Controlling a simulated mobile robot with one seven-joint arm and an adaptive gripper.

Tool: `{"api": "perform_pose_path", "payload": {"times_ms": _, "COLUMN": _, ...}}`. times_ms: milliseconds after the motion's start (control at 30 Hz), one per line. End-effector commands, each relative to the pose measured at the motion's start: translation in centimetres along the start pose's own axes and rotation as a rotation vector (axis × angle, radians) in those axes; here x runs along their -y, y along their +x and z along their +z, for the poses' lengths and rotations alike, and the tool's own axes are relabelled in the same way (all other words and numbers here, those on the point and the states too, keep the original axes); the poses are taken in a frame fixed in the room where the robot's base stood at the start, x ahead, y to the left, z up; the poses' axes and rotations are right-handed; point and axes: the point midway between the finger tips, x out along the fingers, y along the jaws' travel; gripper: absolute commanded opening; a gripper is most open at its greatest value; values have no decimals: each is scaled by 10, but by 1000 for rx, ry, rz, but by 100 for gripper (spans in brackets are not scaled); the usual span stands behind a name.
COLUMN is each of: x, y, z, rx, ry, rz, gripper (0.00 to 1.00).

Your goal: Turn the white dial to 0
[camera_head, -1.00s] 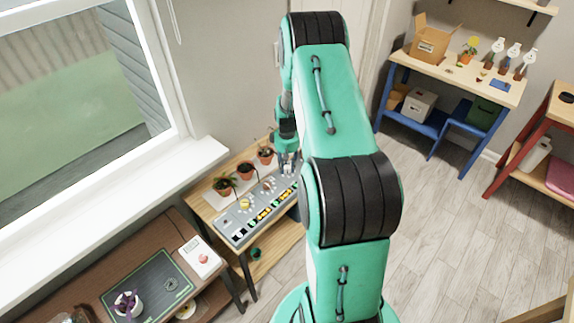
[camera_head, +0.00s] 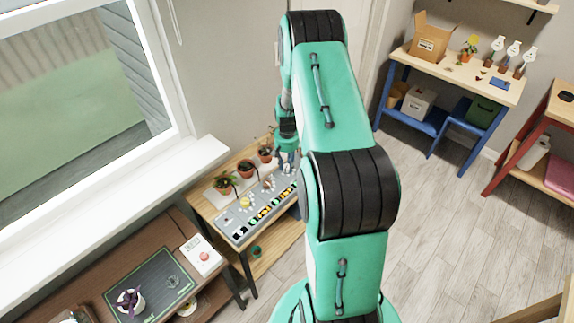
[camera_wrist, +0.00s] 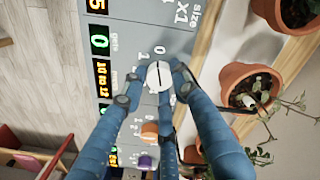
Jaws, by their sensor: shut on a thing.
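The white dial (camera_wrist: 159,75) is a round knob with a dark line across its face, on a grey control panel (camera_wrist: 145,12). The line runs nearly up and down in the wrist view, with its upper end toward a printed 0 (camera_wrist: 159,50). A 1 and another digit are printed to the left. My gripper (camera_wrist: 158,84) has its blue fingers around the dial and is shut on it. I cannot tell exactly which end of the line is the pointer. In the head view the panel (camera_head: 238,237) shows, but my arm and gripper largely hide the dial.
An orange knob (camera_wrist: 149,130) and a purple knob (camera_wrist: 145,161) sit on the same panel close to my fingers. Potted plants (camera_wrist: 245,85) stand close beside the panel. A window sill (camera_head: 120,220) lies to the left in the head view.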

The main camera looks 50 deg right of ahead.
Motion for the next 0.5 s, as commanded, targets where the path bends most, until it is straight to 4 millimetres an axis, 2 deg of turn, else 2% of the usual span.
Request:
{"api": "perform_pose_path", "payload": {"times_ms": 200, "x": 0, "y": 0, "z": -1, "rx": -2, "ry": -1, "rz": 0, "gripper": 2}}
{"api": "perform_pose_path", "payload": {"times_ms": 233, "x": 0, "y": 0, "z": -1, "rx": -2, "ry": -1, "rz": 0, "gripper": 30}}
{"api": "perform_pose_path", "payload": {"times_ms": 300, "x": 0, "y": 0, "z": -1, "rx": -1, "ry": -1, "rz": 0, "gripper": 44}}
{"api": "perform_pose_path", "payload": {"times_ms": 333, "x": 0, "y": 0, "z": -1, "rx": -1, "ry": -1, "rz": 0, "gripper": 48}}
{"api": "perform_pose_path", "payload": {"times_ms": 500, "x": 0, "y": 0, "z": 0, "rx": -1, "ry": -1, "rz": 0, "gripper": 48}}
